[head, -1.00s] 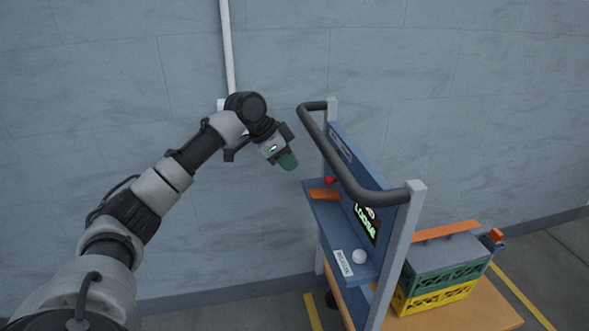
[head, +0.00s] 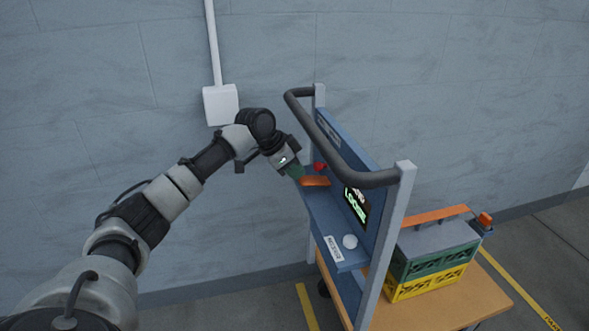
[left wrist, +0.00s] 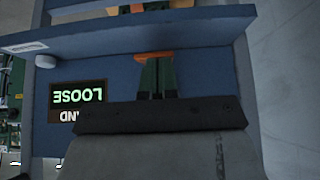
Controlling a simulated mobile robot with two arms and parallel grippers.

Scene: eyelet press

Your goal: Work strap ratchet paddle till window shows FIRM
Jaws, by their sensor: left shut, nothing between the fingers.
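The window (head: 356,203) on the blue panel of the cart glows green and reads LOOSE. It shows upside down in the left wrist view (left wrist: 77,97). An orange piece (head: 316,181), which looks like the ratchet paddle, juts out from the panel's far end. My left gripper (head: 298,172) has green fingers, shut with nothing between them. Its tips are at the near end of the orange piece; I cannot tell if they touch. In the left wrist view the fingers (left wrist: 155,76) lie in front of the orange piece (left wrist: 154,57). My right gripper is out of view.
A red knob (head: 320,167) sits beside the orange piece. A white knob (head: 350,241) is on the blue ledge near a label. A dark handle bar (head: 340,160) arches above the panel.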

